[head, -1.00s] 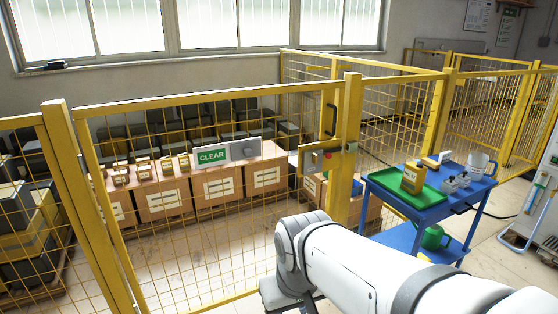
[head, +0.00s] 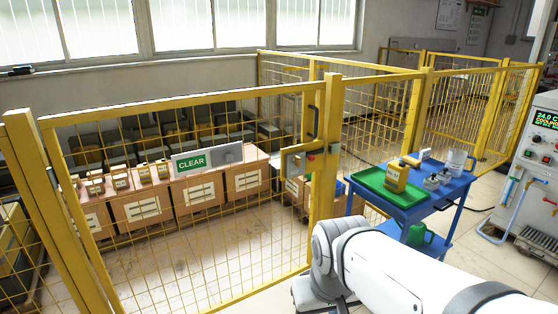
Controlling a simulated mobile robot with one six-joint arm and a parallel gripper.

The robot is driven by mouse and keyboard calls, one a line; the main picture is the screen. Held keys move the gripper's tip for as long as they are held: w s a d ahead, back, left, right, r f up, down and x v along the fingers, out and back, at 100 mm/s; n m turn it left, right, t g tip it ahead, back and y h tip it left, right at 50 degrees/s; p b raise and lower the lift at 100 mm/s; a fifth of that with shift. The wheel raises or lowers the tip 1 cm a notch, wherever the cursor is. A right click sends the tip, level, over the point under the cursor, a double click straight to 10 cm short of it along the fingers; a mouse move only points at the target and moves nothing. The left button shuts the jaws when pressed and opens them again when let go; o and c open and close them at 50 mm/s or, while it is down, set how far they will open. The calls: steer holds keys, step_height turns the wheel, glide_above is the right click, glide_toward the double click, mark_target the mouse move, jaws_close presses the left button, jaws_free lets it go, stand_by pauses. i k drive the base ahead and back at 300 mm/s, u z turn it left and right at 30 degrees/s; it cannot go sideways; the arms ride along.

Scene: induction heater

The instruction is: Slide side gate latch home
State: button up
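The side gate is a yellow mesh panel in a yellow frame (head: 190,97) and stands across the left and middle of the head view. Its latch (head: 299,161), a grey plate with a small red part, sits at the gate's right edge beside the yellow post (head: 325,150). A dark pull handle (head: 313,122) is above the latch. I cannot tell how far the latch bolt is slid. My white arm reaches in from the lower right. Its far end is low in front of the post, below the latch and apart from it. My gripper's fingers cannot be made out.
A blue cart (head: 403,213) with a green tray (head: 371,180), a yellow container (head: 396,178) and a clear jug stands right of the post. A control cabinet (head: 541,165) is at the far right. Boxes and a green CLEAR sign (head: 191,162) are behind the mesh.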

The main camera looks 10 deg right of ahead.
mark_target(309, 155)
steer(key=i, duration=1)
